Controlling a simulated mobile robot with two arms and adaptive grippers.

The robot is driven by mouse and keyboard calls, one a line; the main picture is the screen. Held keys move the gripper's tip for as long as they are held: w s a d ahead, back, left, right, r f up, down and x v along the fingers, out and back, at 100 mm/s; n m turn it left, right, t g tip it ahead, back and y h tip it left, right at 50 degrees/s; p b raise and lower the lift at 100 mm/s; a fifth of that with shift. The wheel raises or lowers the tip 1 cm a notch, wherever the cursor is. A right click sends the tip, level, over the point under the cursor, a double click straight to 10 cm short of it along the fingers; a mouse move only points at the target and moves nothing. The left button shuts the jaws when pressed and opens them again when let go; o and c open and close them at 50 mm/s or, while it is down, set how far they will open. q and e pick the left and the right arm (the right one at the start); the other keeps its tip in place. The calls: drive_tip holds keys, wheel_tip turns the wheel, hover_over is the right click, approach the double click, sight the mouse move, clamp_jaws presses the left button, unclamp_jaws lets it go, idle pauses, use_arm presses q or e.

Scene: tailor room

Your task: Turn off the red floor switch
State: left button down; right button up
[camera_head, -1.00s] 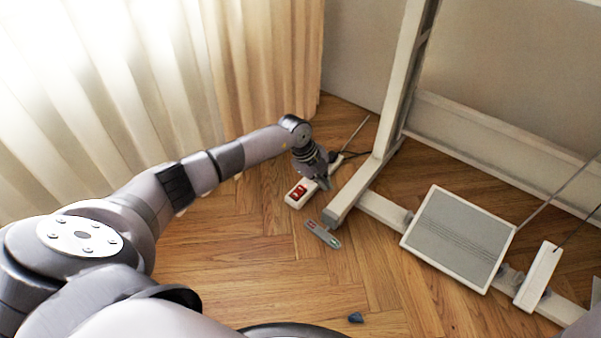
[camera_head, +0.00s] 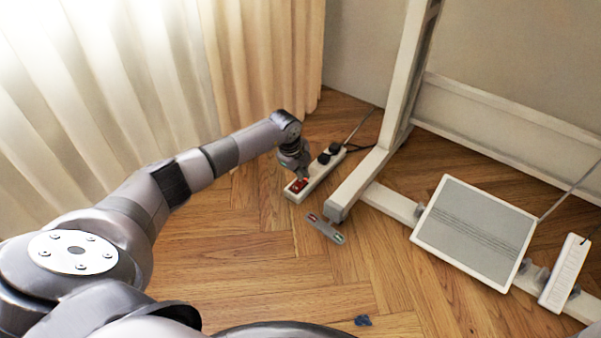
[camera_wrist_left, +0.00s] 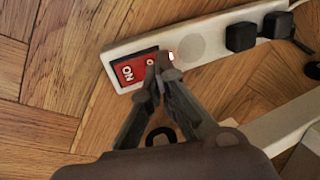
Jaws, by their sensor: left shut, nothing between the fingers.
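The red switch (camera_head: 298,186) sits at the near end of a white power strip (camera_head: 317,179) on the wooden floor. In the left wrist view the red switch (camera_wrist_left: 134,69) shows the letters ON at its left part, and its right part is partly hidden by my fingertips. My left gripper (camera_head: 304,177) is shut and empty, pointing down over the strip. In the left wrist view its fingertips (camera_wrist_left: 162,66) are at the right end of the switch; I cannot tell whether they touch it. My right gripper is not in view.
Two black plugs (camera_head: 329,153) sit in the far end of the strip. A white table leg (camera_head: 352,186) stands close to its right, with a pedal (camera_head: 476,232) farther right. A small grey-red item (camera_head: 325,228) lies nearby. The curtain (camera_head: 262,60) hangs behind my arm.

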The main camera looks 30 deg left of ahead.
use_arm(q)
drive_tip(key=shift+f, duration=0.2)
idle(0.3)
drive_tip(key=shift+f, duration=0.65)
wheel_tip(320, 180, up, 7)
drive_tip(key=p, duration=0.7)
drive_tip(key=shift+r+p, duration=0.1)
drive_tip(key=shift+p, duration=0.25)
